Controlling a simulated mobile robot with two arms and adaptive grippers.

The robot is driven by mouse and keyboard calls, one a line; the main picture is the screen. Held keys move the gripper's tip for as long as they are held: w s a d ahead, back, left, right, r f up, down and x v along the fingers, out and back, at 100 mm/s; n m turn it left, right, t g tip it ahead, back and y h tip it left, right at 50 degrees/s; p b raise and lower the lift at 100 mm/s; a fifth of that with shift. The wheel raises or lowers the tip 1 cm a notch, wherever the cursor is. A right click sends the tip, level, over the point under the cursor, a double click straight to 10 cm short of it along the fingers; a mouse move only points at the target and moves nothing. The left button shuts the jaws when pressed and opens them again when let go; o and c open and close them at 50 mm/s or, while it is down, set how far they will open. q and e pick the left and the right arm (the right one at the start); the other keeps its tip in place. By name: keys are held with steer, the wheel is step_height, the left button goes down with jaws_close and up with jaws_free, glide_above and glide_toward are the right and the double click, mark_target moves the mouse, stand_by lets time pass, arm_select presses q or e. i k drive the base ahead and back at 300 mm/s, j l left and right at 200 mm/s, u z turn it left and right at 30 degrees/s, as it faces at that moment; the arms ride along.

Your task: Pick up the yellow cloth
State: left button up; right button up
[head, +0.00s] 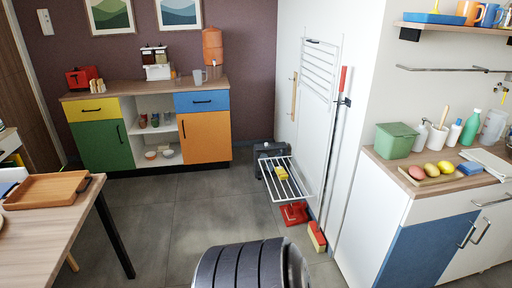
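A small yellow thing, which looks like the yellow cloth (281,173), lies on the white wire rack (296,190) folded out low by the white wall. It is small in the view, so its folds cannot be made out. Neither of my grippers is in the head view. A dark ribbed rounded part at the bottom centre appears to be mine.
A red dustpan (293,214) and a red-and-yellow broom head (317,237) are on the floor by the rack. A wooden table (50,225) is at left, a counter (440,180) at right, a colourful cabinet (100,145) behind. Grey floor (195,220) between is clear.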

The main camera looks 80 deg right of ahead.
mark_target(280, 171)
steer(key=z, duration=3)
steer(key=i+z, duration=0.15)
steer(key=z, duration=0.7)
steer(key=i+j+z, duration=0.35)
steer(key=j, duration=0.25)
steer(key=i+j+z, duration=0.35)
steer(key=i+j, duration=0.15)
steer(key=j, duration=0.2)
steer(key=i+j+z, duration=0.2)
steer(key=j, duration=0.2)
steer(key=k+l, duration=0.05)
